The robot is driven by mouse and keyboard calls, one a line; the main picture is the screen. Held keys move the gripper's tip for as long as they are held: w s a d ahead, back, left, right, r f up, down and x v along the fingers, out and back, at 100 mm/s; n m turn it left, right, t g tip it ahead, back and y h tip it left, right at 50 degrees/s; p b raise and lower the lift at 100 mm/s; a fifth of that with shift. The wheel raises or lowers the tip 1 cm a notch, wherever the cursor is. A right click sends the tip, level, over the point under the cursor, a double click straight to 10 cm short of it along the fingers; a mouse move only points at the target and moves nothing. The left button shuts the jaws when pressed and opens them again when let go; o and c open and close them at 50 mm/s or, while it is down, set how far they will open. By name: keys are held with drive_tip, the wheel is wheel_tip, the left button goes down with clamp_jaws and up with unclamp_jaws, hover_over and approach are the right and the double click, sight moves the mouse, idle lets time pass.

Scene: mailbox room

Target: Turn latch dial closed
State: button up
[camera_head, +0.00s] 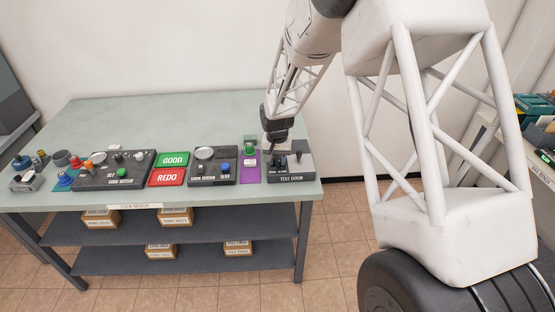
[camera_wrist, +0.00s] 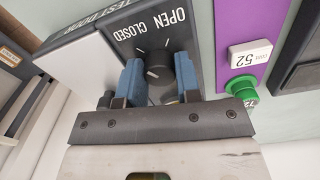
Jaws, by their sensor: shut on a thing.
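The latch dial (camera_wrist: 160,72) is a dark round knob on the black test door panel, under the white words OPEN and CLOSED. White tick marks show beside it on the panel. My gripper (camera_wrist: 160,82) has its two blue-padded fingers on either side of the dial, shut on it. In the head view, my gripper (camera_head: 274,137) reaches down to the TEST DOOR unit (camera_head: 291,179) at the right end of the table. The arm and fingers hide most of the dial there. The dial's exact pointer setting is hard to tell.
A purple plate (camera_head: 249,170) with a green-based part stands just left of the unit. Further left on the green table (camera_head: 180,118) are a black panel (camera_head: 212,180), the GOOD sign (camera_head: 173,159), the REDO sign (camera_head: 166,177) and another control panel (camera_head: 112,183). The table's back is clear.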

drive_tip(key=o, duration=0.9)
drive_tip(key=shift+m, duration=0.5)
